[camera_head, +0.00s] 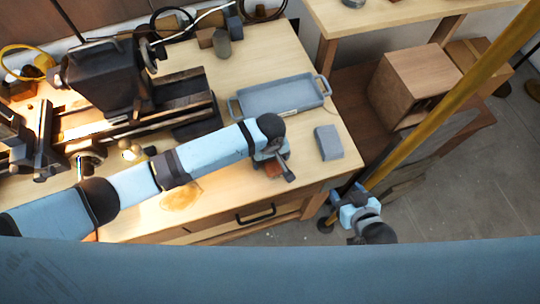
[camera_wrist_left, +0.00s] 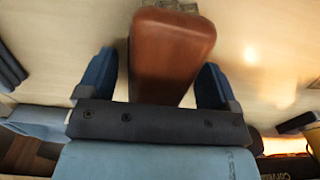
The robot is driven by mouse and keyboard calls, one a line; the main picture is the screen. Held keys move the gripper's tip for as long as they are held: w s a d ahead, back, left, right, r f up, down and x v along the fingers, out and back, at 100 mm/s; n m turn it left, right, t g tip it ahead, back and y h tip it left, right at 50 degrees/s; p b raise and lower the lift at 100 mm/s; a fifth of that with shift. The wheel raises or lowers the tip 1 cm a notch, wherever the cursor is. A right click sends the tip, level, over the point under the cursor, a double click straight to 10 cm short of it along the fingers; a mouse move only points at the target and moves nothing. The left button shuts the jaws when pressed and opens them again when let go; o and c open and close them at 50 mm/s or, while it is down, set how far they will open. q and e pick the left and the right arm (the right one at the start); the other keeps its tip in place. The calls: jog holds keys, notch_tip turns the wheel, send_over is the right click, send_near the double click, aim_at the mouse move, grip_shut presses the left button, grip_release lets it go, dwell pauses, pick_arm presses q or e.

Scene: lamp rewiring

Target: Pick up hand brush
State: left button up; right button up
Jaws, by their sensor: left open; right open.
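The hand brush shows as a red-brown wooden block (camera_wrist_left: 170,45) in the left wrist view, with a grey part at its far end. It lies between the two blue fingers of my left gripper (camera_head: 273,160), with a gap on each side. In the head view a small part of the brush (camera_head: 273,170) shows on the table below the gripper; my arm hides the rest. My left gripper is open around the brush. My right gripper (camera_head: 345,196) is open and empty, beyond the table's right front corner, near a yellow pole.
The wooden table (camera_head: 255,70) holds a grey tray (camera_head: 262,97), a grey box (camera_head: 328,141) and a dark lathe (camera_head: 125,95) at the left. The yellow pole (camera_head: 455,95) slants across the right. A wooden box (camera_head: 405,85) sits on a lower shelf. Bare floor (camera_head: 460,190) lies at right.

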pick_arm(q)
jog(key=shift+f, duration=0.25)
jog(key=c, duration=1.1)
jog(key=shift+o, duration=0.2)
jog(key=shift+r, duration=0.15)
notch_tip(320, 180, up, 20)
jog(key=b, duration=0.1)
